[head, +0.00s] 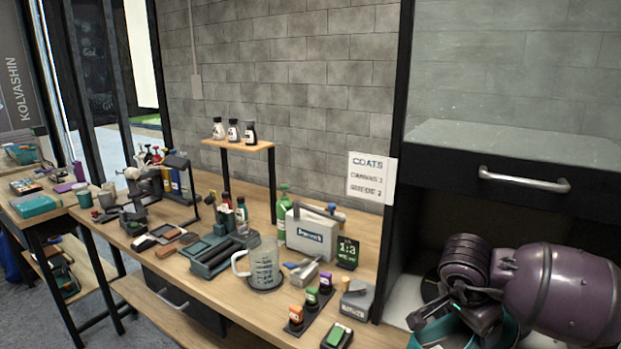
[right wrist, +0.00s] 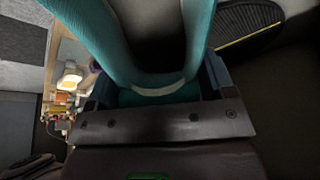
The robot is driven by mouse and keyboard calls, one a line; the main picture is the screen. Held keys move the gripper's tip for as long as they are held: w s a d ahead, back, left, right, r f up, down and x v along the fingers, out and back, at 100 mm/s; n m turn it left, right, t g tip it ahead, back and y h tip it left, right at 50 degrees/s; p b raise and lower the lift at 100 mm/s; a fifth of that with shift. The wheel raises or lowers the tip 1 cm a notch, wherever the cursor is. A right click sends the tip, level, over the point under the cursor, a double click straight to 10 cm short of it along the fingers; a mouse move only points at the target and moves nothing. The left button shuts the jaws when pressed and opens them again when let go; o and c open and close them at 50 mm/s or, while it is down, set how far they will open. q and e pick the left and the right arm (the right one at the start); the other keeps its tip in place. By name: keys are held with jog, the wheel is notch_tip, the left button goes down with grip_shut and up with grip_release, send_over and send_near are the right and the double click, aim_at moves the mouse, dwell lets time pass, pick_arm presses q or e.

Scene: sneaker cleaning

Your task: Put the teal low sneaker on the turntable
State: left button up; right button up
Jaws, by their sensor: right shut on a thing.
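The teal low sneaker (head: 436,332) is at the lower right of the head view, partly hidden by my right gripper (head: 458,311). My right gripper is shut on it. In the right wrist view the sneaker (right wrist: 108,38) fills the upper middle, its dark opening facing the camera, with the jaws at its near end. A dark ridged disc with a yellow line, which looks like the turntable (right wrist: 252,28), lies beyond the sneaker at upper right. In the head view it is mostly hidden behind my arm. I cannot tell whether the sneaker touches it. My left gripper is not in view.
The sneaker is inside a dark booth with a pale floor, under a drawer front with a metal handle (head: 524,180). A black post (head: 393,170) edges the booth on the left. A wooden bench (head: 205,290) left of it holds bottles, a measuring jug (head: 264,266) and brushes.

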aim_at(430, 345)
jog(key=n, duration=0.1)
jog(key=a+n+t, duration=0.1)
jog(key=n, duration=0.1)
jog(key=shift+a+y, duration=0.25)
jog(key=shift+y, duration=0.05)
jog(key=n, duration=0.1)
jog(key=a+n+t+y, duration=0.1)
jog(key=n, duration=0.1)
jog(key=shift+s+a+f+n, duration=0.1)
jog(key=shift+a+n, duration=0.2)
jog(key=a+n, duration=0.1)
jog(key=n, duration=0.1)
jog(key=s+a+n+y, duration=0.1)
jog(key=n, duration=0.1)
jog(key=a+n+y, duration=0.1)
jog(key=shift+s+a+f+n+t, duration=0.25)
jog(key=shift+s+a+n+t, duration=0.15)
jog(key=s+a, duration=0.1)
jog(key=s+f+n, duration=0.1)
jog(key=shift+s+a+f+y, duration=0.1)
jog(key=shift+s+a+y, duration=0.2)
jog(key=shift+s+a, duration=0.1)
jog(key=shift+s+d+f, duration=0.15)
jog(key=shift+s+f, duration=0.1)
jog(key=shift+f, duration=0.1)
jog(key=shift+f, duration=0.1)
jog(key=shift+s, duration=0.1)
